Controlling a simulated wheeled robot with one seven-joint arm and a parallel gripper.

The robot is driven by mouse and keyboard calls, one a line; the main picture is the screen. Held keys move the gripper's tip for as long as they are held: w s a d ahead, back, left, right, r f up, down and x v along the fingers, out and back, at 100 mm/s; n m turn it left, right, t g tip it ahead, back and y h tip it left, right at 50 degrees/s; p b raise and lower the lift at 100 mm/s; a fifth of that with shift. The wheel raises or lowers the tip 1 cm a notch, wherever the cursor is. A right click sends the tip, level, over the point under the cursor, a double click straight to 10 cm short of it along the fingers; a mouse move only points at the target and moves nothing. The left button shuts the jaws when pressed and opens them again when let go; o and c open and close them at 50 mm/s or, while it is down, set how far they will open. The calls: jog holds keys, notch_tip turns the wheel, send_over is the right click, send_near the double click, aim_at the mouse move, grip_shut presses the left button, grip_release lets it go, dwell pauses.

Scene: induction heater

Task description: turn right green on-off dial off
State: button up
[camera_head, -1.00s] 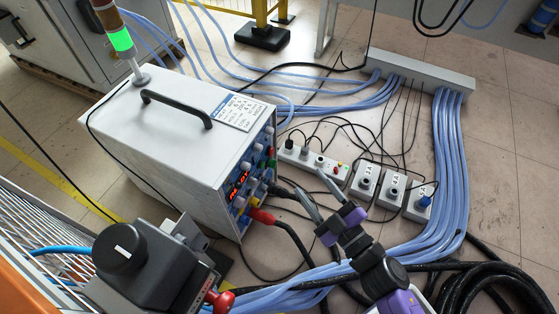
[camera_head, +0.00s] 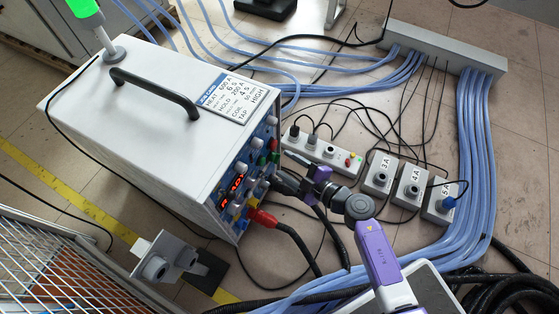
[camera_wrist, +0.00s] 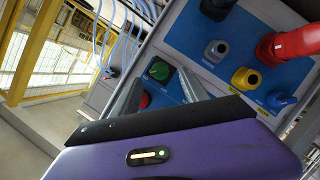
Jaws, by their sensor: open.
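The front panel (camera_head: 240,178) of the white heater unit faces right in the head view. In the wrist view a round green dial (camera_wrist: 158,70) sits on the blue panel, with a red knob (camera_wrist: 144,100) just beside it, partly hidden by a finger. My gripper (camera_wrist: 161,79) is open, its two grey fingers on either side of the green dial and pointing at the panel. I cannot tell whether they touch the dial, or which way it is turned. In the head view my gripper (camera_head: 280,178) is close to the panel; small green knobs (camera_head: 262,160) are near it.
A red connector (camera_wrist: 290,42), a grey knob (camera_wrist: 216,50), a yellow socket (camera_wrist: 246,78) and a blue knob (camera_wrist: 280,98) are on the panel. Power strips (camera_head: 320,150), socket boxes (camera_head: 412,185) and blue hoses (camera_head: 480,140) lie on the floor to the right.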

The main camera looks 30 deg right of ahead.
aim_at(277, 159)
jog(key=shift+b+x, duration=0.7)
jog(key=shift+x, duration=1.2)
grip_shut()
